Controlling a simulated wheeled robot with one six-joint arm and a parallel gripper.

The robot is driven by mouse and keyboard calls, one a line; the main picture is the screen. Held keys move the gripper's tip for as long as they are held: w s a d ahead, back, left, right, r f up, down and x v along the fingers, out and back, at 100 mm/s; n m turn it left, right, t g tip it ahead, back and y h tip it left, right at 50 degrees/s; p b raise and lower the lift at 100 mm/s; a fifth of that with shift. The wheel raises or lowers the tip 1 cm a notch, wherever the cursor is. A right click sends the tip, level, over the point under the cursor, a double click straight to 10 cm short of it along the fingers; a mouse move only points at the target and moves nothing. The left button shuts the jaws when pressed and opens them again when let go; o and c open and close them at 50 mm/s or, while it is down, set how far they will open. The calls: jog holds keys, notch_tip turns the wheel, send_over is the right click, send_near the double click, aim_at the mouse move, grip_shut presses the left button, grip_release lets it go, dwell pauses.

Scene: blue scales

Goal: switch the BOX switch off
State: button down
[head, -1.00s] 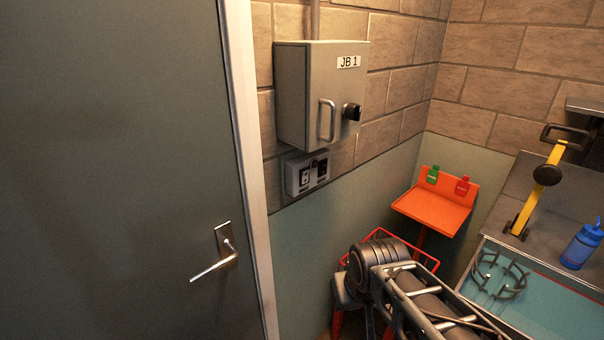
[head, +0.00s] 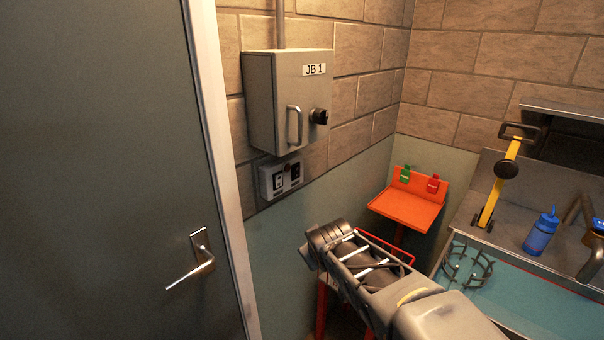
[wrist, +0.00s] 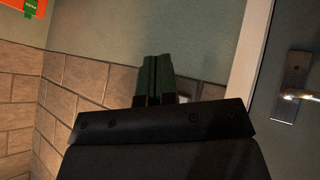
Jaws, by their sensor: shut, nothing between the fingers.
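A small grey switch panel (head: 281,178) is on the wall just below the grey box marked JB 1 (head: 300,100). It carries a light-faced switch (head: 278,182) at left and a dark one (head: 295,173) at right. Their labels are too small to read, so I cannot tell which is BOX or how either is set. The JB 1 box has a black knob (head: 319,117) and a bar handle. In the wrist view my gripper (wrist: 157,70) has its dark green fingers together and empty, pointing at the wall. A pale patch beside them is partly hidden and unclear. The fingers do not show in the head view.
A grey door with a lever handle (head: 190,268) stands left of the panel. An orange shelf (head: 408,207) with green and red tags is to the right. The wall below the panel is clear.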

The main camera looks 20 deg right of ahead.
aim_at(296, 170)
jog(key=w+d+r+n+t+y, duration=0.3)
jog(key=w+d+n+t+y, duration=0.1)
jog(key=n, duration=0.6)
jog(key=w+d+r+n+t+y+p, duration=0.1)
jog(key=w+d+r+n+t+y, duration=0.3)
jog(key=n, duration=0.6)
jog(key=d+t+y, duration=0.1)
jog(key=d+y, duration=0.1)
jog(key=shift+d+t+y, duration=0.15)
jog(key=shift+t+y, duration=0.15)
jog(key=shift+y, duration=0.1)
jog(key=p+x, duration=0.4)
jog(key=x, duration=1)
jog(key=shift+p, duration=0.3)
